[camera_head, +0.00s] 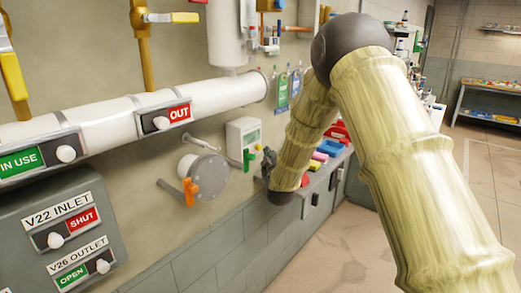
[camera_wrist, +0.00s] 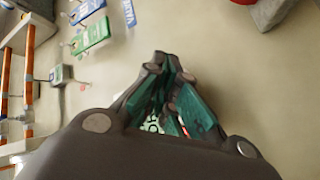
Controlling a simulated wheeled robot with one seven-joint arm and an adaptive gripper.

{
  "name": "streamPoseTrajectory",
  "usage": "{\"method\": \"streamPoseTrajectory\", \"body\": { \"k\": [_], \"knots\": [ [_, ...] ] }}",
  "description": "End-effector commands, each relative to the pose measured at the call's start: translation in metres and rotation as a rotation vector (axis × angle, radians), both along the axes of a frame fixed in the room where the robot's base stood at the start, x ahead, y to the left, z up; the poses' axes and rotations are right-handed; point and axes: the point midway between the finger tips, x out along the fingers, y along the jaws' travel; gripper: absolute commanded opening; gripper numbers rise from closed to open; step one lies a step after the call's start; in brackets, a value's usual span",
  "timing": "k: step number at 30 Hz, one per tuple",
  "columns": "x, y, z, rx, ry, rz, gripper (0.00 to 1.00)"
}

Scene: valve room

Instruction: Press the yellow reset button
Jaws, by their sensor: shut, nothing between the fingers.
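My gripper (camera_head: 268,163) is at the wall in the head view, just right of and below a white wall box (camera_head: 236,128). In the wrist view my gripper (camera_wrist: 165,65) is shut and empty, with its dark fingers and teal pads together, pointing at the wall. The white box has a small greenish-yellow patch on its front, too small to tell as the reset button. No yellow button shows clearly in the wrist view; the fingers hide part of a green thing with white marks (camera_wrist: 151,124). I cannot tell whether the gripper touches anything.
A white pipe (camera_head: 215,95) runs along the wall at left. A shelf with coloured trays (camera_head: 330,147) lies behind my arm. Green and blue tags (camera_wrist: 90,35) hang at upper left.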

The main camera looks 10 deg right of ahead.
Motion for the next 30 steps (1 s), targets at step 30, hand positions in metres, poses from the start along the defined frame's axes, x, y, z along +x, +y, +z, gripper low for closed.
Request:
{"method": "streamPoseTrajectory", "body": {
  "k": [30],
  "knots": [
    [0.0061, 0.0053, -0.0004, -0.001, 0.001, 0.001, 0.00]
  ]
}}
